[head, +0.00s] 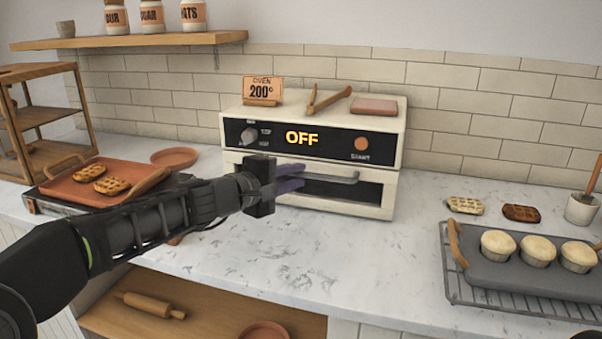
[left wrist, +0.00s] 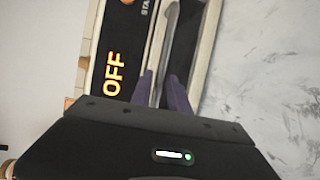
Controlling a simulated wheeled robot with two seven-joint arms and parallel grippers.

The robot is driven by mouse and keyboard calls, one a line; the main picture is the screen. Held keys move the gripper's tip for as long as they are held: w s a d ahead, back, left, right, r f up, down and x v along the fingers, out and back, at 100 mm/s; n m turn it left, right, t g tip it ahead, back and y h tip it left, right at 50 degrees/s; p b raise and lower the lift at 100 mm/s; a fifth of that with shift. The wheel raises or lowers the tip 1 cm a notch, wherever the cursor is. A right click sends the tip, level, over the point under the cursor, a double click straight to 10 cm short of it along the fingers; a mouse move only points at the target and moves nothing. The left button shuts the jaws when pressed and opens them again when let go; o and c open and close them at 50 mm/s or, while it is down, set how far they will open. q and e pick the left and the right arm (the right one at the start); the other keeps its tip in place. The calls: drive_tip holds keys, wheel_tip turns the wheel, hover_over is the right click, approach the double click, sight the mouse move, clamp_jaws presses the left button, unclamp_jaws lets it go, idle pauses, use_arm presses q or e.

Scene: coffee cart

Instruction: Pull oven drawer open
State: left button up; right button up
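The oven (head: 400,140) is a cream box on the counter with a black panel reading OFF. Its drawer (head: 371,191) is below the panel, with a dark front and a grey bar handle (head: 338,179); it looks closed. My left gripper (head: 300,178) is in front of the drawer at the handle's left part, its purple fingers apart. In the left wrist view, the fingers (left wrist: 162,92) point at the drawer front, and the handle (left wrist: 170,30) lines up with the gap between them. I cannot tell whether they touch it.
A tray with waffles (head: 85,180) is at the left, beside my left arm. A muffin tin (head: 510,268) on a wire rack stands at the right, with two loose waffles behind it. The marble counter (head: 340,255) in front of the oven is clear.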

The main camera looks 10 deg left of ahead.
sight(317, 163)
use_arm(q)
drive_tip(key=shift+x, duration=1.2)
clamp_jaws()
idle(0.6)
